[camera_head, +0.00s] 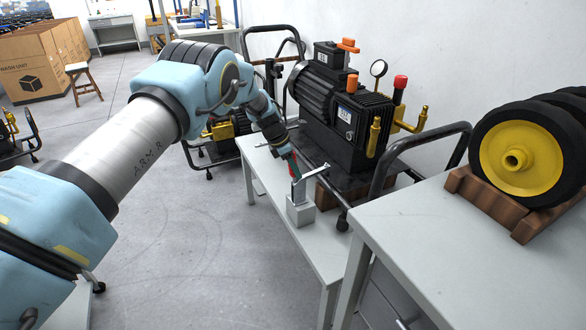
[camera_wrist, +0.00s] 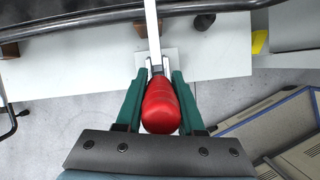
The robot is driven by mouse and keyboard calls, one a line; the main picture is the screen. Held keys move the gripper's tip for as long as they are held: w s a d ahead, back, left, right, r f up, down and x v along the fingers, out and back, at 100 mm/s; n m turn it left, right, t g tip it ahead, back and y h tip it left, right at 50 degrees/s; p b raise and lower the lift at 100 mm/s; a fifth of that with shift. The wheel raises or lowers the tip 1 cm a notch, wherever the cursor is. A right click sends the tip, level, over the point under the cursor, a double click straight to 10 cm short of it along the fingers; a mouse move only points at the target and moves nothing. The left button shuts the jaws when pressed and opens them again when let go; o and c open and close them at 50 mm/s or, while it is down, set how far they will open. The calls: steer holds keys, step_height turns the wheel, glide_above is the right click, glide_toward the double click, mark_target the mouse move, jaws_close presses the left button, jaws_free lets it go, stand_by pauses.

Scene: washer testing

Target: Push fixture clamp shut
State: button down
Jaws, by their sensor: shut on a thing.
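The fixture clamp (camera_head: 300,208) stands on a narrow white table, with a pale block base and a metal arm reaching up and to the right. Its red handle (camera_wrist: 161,105) lies between the two green fingers of my gripper (camera_wrist: 160,88) in the wrist view. The fingers are shut on the handle. The clamp's metal bar (camera_wrist: 152,25) runs away from the handle toward the top of the wrist view. In the head view my gripper (camera_head: 294,165) is at the clamp's upper left, and the handle is mostly hidden there.
The narrow white table (camera_head: 322,252) holds the clamp. Behind it a black pump (camera_head: 345,115) sits on a cart with a dark rail (camera_head: 400,150). A grey workbench (camera_head: 450,235) at right carries yellow-hubbed wheels (camera_head: 518,160) on a wooden cradle. Open floor (camera_head: 190,245) lies left.

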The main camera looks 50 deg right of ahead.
stand_by(0.5)
steer(key=c, duration=0.5)
jaws_free()
steer(key=shift+r, duration=0.1)
steer(key=b+v, duration=0.2)
steer(key=v, duration=0.8)
steer(key=shift+r, duration=0.3)
